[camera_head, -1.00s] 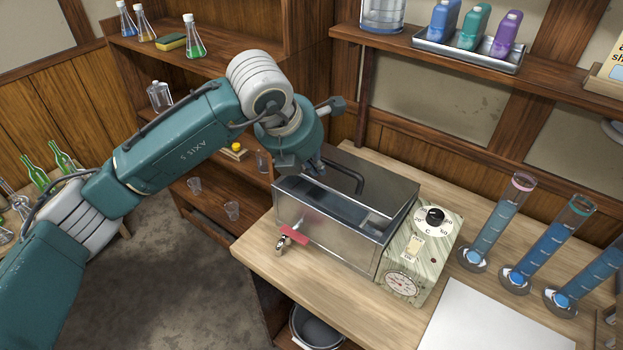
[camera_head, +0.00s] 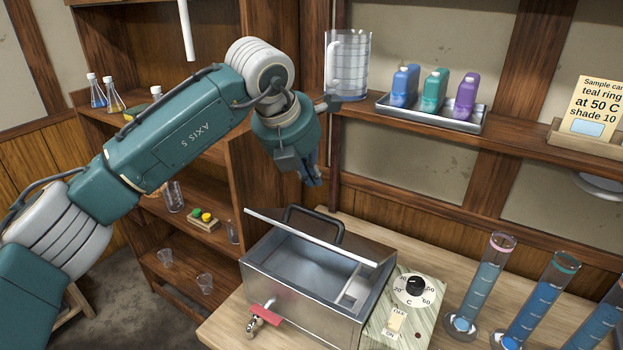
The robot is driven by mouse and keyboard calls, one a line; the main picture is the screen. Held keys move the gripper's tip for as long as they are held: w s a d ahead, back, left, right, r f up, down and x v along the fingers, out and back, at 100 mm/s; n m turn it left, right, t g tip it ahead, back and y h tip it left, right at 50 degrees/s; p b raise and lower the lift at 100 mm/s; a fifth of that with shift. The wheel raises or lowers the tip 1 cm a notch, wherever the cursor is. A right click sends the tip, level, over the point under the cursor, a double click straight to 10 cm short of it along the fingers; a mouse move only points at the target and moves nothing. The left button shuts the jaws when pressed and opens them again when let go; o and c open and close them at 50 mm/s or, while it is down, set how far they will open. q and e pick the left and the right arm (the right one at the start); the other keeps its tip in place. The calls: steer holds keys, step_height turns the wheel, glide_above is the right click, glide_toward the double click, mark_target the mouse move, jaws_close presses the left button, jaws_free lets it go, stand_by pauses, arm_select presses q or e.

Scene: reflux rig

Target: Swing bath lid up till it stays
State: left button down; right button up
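The steel bath (camera_head: 308,310) stands on the bench with its tank open to view. Its lid (camera_head: 345,253) is raised and shows nearly edge-on, as a thin pale strip slanting across the back part of the tank. The dark lid handle (camera_head: 313,217) sticks up behind that strip. My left gripper (camera_head: 312,182) points down above the handle, apart from it, and appears empty. Its fingers are small and seen from the side, so their opening is unclear. My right gripper is not in view.
A control box (camera_head: 402,312) with a dial adjoins the bath's right side. Glass cylinders (camera_head: 480,285) of blue liquid stand farther right. A shelf above holds a beaker (camera_head: 347,65) and a tray (camera_head: 430,115) of bottles. A red-handled tap (camera_head: 264,312) projects from the bath's front.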

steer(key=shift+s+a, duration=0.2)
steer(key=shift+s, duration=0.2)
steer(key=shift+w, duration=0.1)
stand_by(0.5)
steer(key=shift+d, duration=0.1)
